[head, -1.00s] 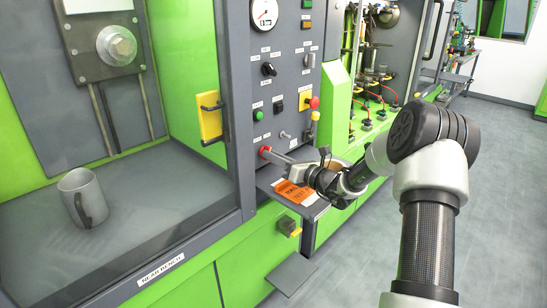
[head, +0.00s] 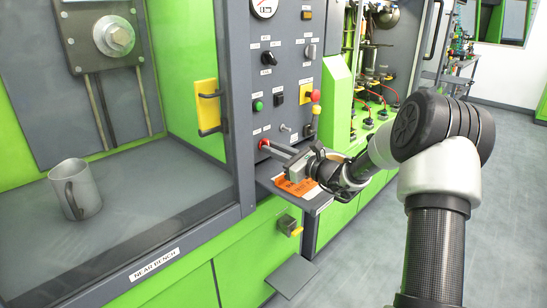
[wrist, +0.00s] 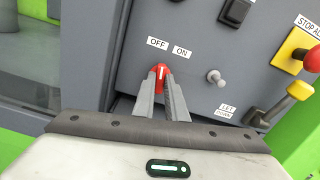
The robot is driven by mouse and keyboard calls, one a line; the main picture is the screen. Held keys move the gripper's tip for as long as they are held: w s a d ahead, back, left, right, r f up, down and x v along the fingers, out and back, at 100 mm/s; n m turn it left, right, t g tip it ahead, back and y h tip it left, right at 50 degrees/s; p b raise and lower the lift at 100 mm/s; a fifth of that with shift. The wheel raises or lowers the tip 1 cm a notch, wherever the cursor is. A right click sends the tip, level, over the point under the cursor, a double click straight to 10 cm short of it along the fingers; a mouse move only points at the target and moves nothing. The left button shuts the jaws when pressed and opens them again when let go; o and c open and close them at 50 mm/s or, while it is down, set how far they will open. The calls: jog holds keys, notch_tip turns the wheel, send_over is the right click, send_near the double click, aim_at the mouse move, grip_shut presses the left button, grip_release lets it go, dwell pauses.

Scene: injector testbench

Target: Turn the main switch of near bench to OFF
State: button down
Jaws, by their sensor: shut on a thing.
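The main switch is a small red knob (wrist: 161,73) with a white mark, on the grey panel of the bench labelled NEAR BENCH. In the wrist view its mark points up, closer to the OFF label (wrist: 157,43) than to the ON label (wrist: 182,52). My gripper (wrist: 162,82) is shut on the knob, one finger on each side. In the head view the red knob (head: 263,143) shows at the fingertips of my gripper (head: 270,147). The fingers hide the knob's lower sides.
A toggle (wrist: 215,77) sits right of the knob, then a yellow-backed red stop button (wrist: 312,60) and a yellow lever (wrist: 299,90). Below my gripper is a shelf with an orange card (head: 297,187). A grey mug (head: 75,188) stands in the bench bay.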

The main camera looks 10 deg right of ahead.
jog(key=shift+f+n+b, duration=0.1)
jog(key=shift+n+b, duration=0.7)
jog(key=shift+n, duration=0.1)
jog(key=c, duration=1.8)
grip_release()
jog(key=shift+s, duration=0.1)
jog(key=p+v, duration=0.2)
jog(key=v, duration=1.5)
jog(key=shift+s+d+p, duration=0.1)
jog(key=shift+p, duration=0.2)
